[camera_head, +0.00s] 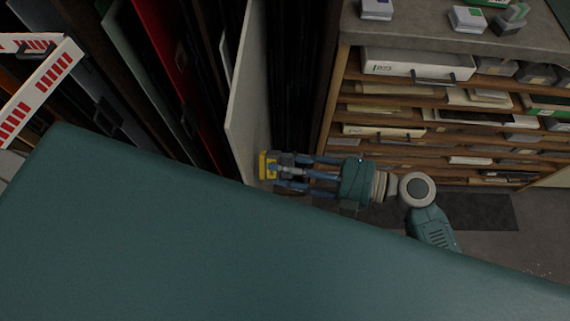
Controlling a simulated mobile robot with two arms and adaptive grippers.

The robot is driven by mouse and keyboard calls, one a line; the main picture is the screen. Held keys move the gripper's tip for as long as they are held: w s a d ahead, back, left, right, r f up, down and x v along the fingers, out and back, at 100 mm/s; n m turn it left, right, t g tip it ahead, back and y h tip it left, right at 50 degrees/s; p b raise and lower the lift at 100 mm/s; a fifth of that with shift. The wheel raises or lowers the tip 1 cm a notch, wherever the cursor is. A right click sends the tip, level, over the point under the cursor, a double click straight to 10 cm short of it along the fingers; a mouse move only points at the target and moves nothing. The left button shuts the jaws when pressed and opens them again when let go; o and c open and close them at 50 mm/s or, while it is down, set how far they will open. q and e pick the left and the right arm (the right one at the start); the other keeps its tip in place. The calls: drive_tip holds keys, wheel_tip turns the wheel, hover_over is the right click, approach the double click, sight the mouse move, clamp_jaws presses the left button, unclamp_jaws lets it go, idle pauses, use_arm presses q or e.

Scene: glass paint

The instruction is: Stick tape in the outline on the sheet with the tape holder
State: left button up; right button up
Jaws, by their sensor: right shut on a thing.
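My right gripper (285,172) reaches leftward from the right in the middle of the view. It is shut on a small yellow and dark thing (267,158), which looks like the tape holder. That thing is at the edge of a pale upright sheet (248,100) standing among other panels. I cannot tell whether the two touch. The sheet is seen nearly edge-on, and no outline or tape can be made out on it. My left gripper is not in view.
Dark, green and red panels (165,40) stand upright in a rack on the left. A red-and-white striped frame (42,85) is at the far left. A wooden shelf unit (335,100) with boxes and papers stands at the right, small boxes (468,19) on top.

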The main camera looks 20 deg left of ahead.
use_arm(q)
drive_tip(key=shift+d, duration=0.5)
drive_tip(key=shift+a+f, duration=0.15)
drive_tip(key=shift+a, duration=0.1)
use_arm(e)
drive_tip(key=shift+a, duration=0.2)
use_arm(q)
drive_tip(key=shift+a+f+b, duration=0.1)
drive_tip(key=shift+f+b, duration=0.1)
drive_tip(key=shift+b, duration=0.15)
use_arm(e)
drive_tip(key=shift+s+a, duration=0.2)
drive_tip(key=shift+a, duration=0.25)
